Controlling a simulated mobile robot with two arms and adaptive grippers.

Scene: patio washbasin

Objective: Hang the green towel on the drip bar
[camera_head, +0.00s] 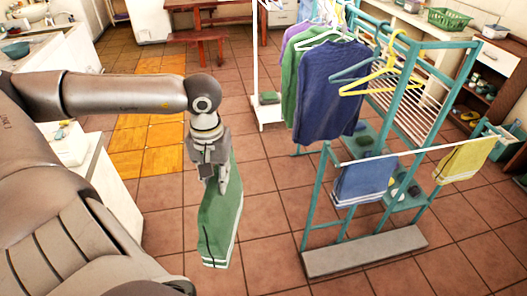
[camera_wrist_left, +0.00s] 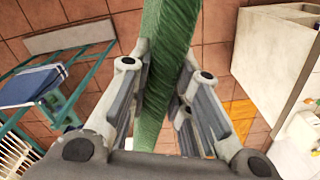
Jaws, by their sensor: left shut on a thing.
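The green towel (camera_head: 217,225) with pale stripes near its lower edge hangs down from my left gripper (camera_head: 213,175) in the head view. My left gripper is shut on it, and the towel (camera_wrist_left: 165,75) runs between the two fingers in the left wrist view. The towel hangs free above the tiled floor, to the left of the rack. The drip bar appears to be the white bar (camera_head: 420,151) across the front of the teal rack. A blue towel (camera_head: 366,182) and a yellow towel (camera_head: 464,160) hang on it. My right gripper is not in view.
The teal rack (camera_head: 310,205) stands on the right with a grey base slab (camera_head: 365,251). Clothes, including a dark blue shirt (camera_head: 330,90), and a yellow hanger (camera_head: 385,68) hang behind. A white cabinet (camera_head: 118,190) stands at left. Open floor lies between towel and rack.

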